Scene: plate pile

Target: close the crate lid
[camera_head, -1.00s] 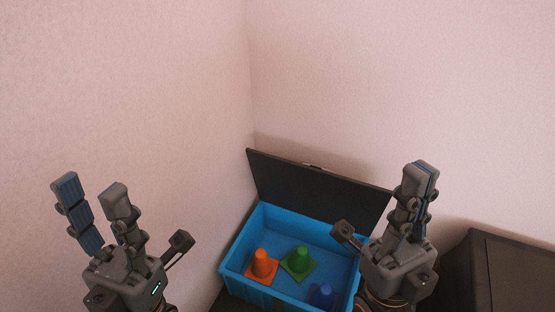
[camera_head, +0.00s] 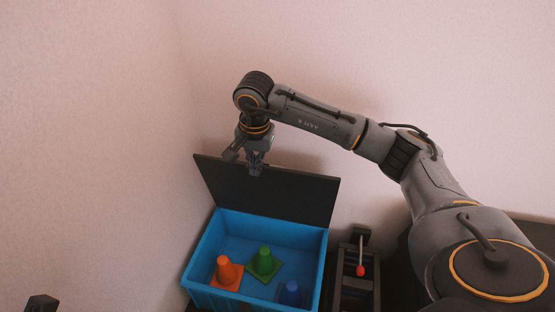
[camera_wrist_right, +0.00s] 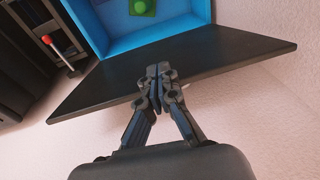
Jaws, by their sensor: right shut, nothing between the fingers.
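The blue crate (camera_head: 212,245) stands in the corner with its dark lid (camera_head: 285,195) raised, leaning up toward the back wall. Inside lie an orange cone (camera_head: 224,270), a green cone (camera_head: 264,263) and a blue cone (camera_head: 290,292). My right gripper (camera_head: 255,171) points down at the lid's top edge, shut with nothing in it. In the right wrist view the shut fingertips (camera_wrist_right: 157,80) overlap the lid (camera_wrist_right: 205,62); whether they touch it I cannot tell. The crate (camera_wrist_right: 148,36) shows beyond the lid there. My left gripper is not clearly in view; only a dark piece shows at the bottom left.
A dark rack with a red-tipped lever (camera_head: 360,270) stands right of the crate, and it also shows in the right wrist view (camera_wrist_right: 70,58). Walls close in the left and back. A dark cabinet is partly hidden behind my right arm.

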